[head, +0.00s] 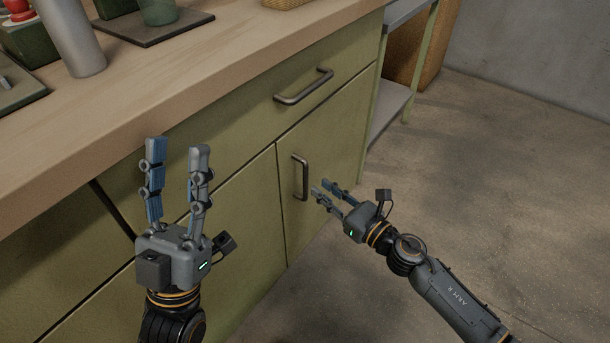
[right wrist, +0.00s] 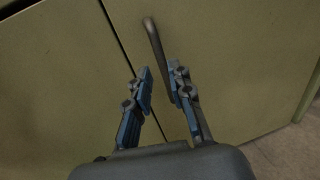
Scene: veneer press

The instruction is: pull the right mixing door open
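The right mixing door (head: 335,140) is a green panel under the drawer, flush with the cabinet front. It carries a dark vertical bar handle (head: 305,178) near its left edge. In the right wrist view the door (right wrist: 235,60) fills the right side, and its handle (right wrist: 153,38) runs down toward the fingertips. My right gripper (head: 320,188) is open, just right of the handle's lower part. Its fingers (right wrist: 159,70) hide the handle's lower end, and I cannot tell whether they touch it. My left gripper (head: 178,148) is open and empty in front of the counter edge.
A drawer with a bar handle (head: 304,87) is above the door. The wooden countertop (head: 190,75) holds a grey cylinder (head: 72,38) and a dark mat (head: 125,30) with a green cup. A shelf rack (head: 395,105) stands beyond the cabinet. The concrete floor (head: 500,170) at right is clear.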

